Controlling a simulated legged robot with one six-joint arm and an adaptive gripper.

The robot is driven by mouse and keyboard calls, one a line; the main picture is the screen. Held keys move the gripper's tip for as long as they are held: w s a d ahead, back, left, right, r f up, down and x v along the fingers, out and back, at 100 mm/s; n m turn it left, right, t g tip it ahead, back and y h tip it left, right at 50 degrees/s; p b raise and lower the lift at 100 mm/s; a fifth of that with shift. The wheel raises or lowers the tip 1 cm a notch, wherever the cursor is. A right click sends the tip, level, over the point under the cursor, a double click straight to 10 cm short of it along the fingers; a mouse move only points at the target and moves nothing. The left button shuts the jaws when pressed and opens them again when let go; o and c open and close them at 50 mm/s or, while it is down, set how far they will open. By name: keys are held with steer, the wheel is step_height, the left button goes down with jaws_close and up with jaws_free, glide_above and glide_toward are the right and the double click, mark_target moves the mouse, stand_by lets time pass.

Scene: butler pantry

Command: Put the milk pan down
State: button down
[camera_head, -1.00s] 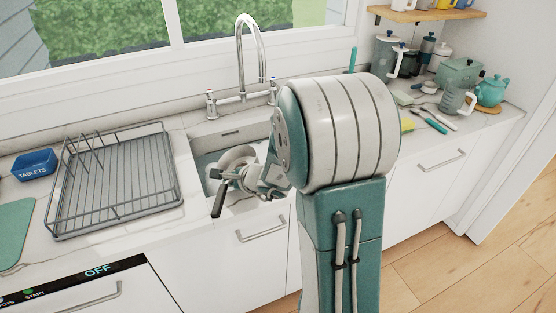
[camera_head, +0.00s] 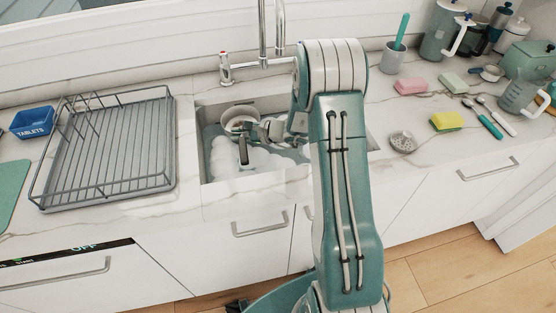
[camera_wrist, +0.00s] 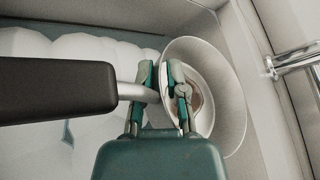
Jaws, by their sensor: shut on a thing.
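The milk pan is a small pale pan (camera_head: 236,118) with a dark handle (camera_head: 243,152), over the foamy sink (camera_head: 212,113) near its back wall. The pan's bowl (camera_wrist: 233,95) is to the right there, with a brownish patch inside, and the black handle (camera_wrist: 60,88) runs left. I cannot tell whether the pan's base touches the foam.
White foam (camera_head: 235,160) fills the basin. A faucet (camera_head: 262,35) stands behind it. An empty wire drying rack (camera_head: 110,150) and a blue tablets box (camera_head: 33,121) are left. Sponges (camera_head: 447,121), a drain strainer (camera_head: 403,141) and brushes lie right. Some counter beside the sink is clear.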

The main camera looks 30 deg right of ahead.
mark_target(262, 168)
steer(key=shift+w+d+f+n+g+y, duration=0.1)
steer(key=shift+f+n+g+y, duration=0.25)
steer(key=shift+f+y, duration=0.5)
steer(key=f, duration=0.4)
steer(key=a+f, duration=0.1)
steer(key=f, duration=0.1)
steer(key=shift+f, duration=0.15)
steer(key=shift+d+f, duration=0.2)
steer(key=shift+f, duration=0.8)
steer(key=shift+d+f, duration=0.15)
steer(key=shift+f, duration=0.8)
steer(key=shift+a, duration=0.1)
steer(key=c, duration=0.7)
jaws_free()
steer(key=v, duration=0.7)
steer(key=shift+s+r, duration=0.15)
steer(key=shift+s, duration=0.1)
